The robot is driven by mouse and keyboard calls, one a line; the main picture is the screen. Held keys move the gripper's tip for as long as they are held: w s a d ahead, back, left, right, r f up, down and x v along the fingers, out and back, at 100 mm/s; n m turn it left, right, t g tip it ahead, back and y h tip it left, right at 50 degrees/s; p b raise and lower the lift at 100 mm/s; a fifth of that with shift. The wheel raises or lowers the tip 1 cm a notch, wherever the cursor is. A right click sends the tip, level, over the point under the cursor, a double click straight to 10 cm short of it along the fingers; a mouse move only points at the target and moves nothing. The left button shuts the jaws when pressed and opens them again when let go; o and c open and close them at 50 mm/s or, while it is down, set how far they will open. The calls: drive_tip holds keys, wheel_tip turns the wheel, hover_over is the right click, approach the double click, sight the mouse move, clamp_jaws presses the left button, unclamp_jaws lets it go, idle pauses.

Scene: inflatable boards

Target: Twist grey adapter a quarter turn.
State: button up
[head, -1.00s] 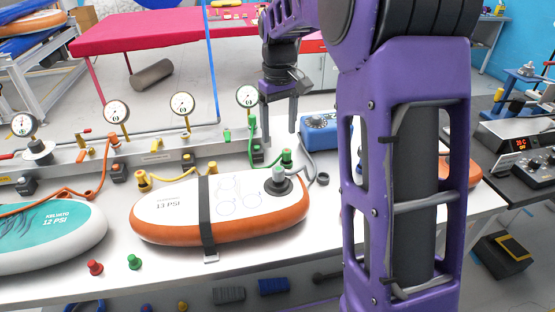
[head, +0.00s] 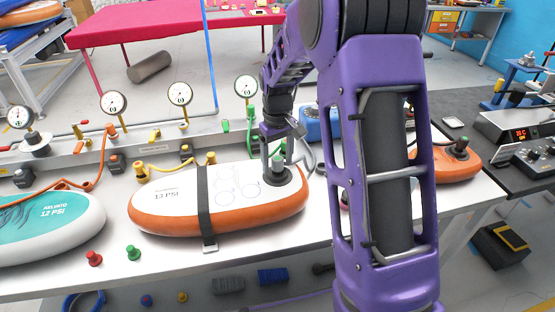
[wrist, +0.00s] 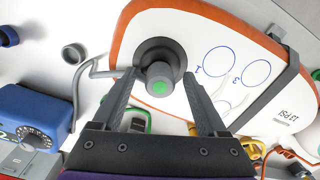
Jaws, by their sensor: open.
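The grey adapter (head: 277,165) stands on the dark round valve at the right end of the white board with the orange rim (head: 170,221). In the wrist view the adapter (wrist: 160,78) is a short grey cylinder with a green spot on top, and the board (wrist: 140,32) lies under it. My gripper (head: 275,155) is low over the valve, pointing down. In the wrist view my open gripper (wrist: 160,84) has one finger on each side of the adapter, with gaps visible. I cannot tell how deep the fingertips reach.
A black strap (head: 204,200) crosses the board. A blue box with a dial (wrist: 35,117) stands close by, and a grey hose (wrist: 84,82) runs beside the valve. A teal board (head: 50,225) lies at left. Red (head: 93,258) and green (head: 133,253) plugs sit in front.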

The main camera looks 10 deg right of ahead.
clamp_jaws()
drive_tip(key=n+p, duration=0.1)
drive_tip(key=n, duration=0.2)
drive_tip(key=shift+r, duration=0.1)
drive_tip(key=shift+n, duration=1)
